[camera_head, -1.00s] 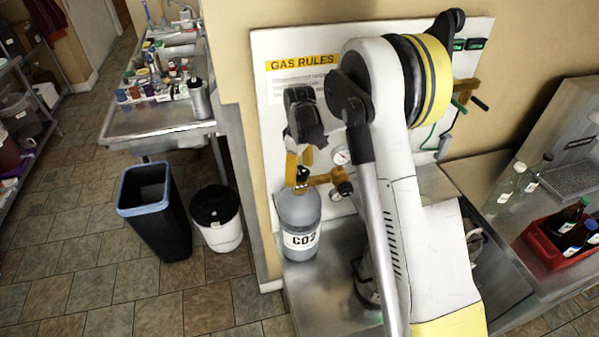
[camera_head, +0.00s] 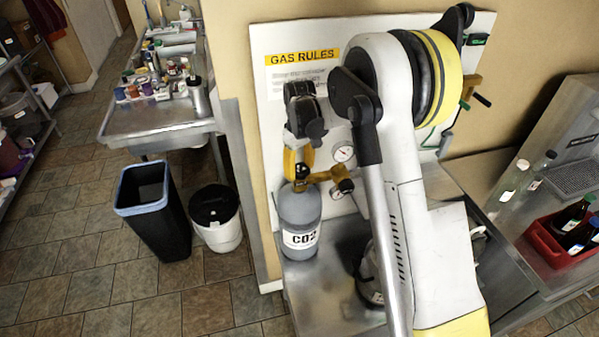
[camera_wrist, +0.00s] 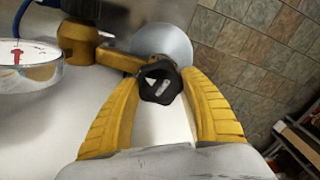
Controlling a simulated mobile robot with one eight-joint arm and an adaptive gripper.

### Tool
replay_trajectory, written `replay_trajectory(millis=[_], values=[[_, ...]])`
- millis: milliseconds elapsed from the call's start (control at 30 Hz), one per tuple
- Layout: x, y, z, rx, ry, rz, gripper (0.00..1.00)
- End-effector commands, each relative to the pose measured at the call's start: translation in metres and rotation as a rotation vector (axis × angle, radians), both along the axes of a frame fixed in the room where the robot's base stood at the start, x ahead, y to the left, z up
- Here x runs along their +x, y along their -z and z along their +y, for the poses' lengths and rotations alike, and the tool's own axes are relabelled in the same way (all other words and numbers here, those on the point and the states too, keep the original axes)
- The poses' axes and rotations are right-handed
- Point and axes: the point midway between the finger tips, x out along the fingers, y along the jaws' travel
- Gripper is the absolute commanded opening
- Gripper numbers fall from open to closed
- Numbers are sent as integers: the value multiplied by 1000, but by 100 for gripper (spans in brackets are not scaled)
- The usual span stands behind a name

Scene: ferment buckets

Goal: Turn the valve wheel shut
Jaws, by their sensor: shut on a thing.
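The black valve wheel (camera_wrist: 160,83), with a white triangle mark on its face, sits at the top of the grey CO2 cylinder (camera_head: 299,215). In the head view the wheel (camera_head: 302,171) shows just below my gripper. My gripper (camera_wrist: 162,80) has its yellow fingers on both sides of the wheel, shut on it. In the head view my gripper (camera_head: 297,165) reaches down to the cylinder top, and one finger largely hides the other. The cylinder stands upright on a metal surface.
A brass regulator with a round gauge (camera_head: 343,153) is right of the wheel, and a gauge (camera_wrist: 28,66) shows close by in the wrist view. A white gas rules board (camera_head: 300,80) stands behind. A red bottle crate (camera_head: 548,243) is at the right.

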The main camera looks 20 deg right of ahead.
Motion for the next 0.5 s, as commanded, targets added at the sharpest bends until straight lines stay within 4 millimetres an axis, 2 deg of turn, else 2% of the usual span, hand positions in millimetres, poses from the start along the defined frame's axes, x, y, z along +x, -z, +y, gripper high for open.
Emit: replay_trajectory(millis=[500], values=[[0,2,0,0,489,0,23]])
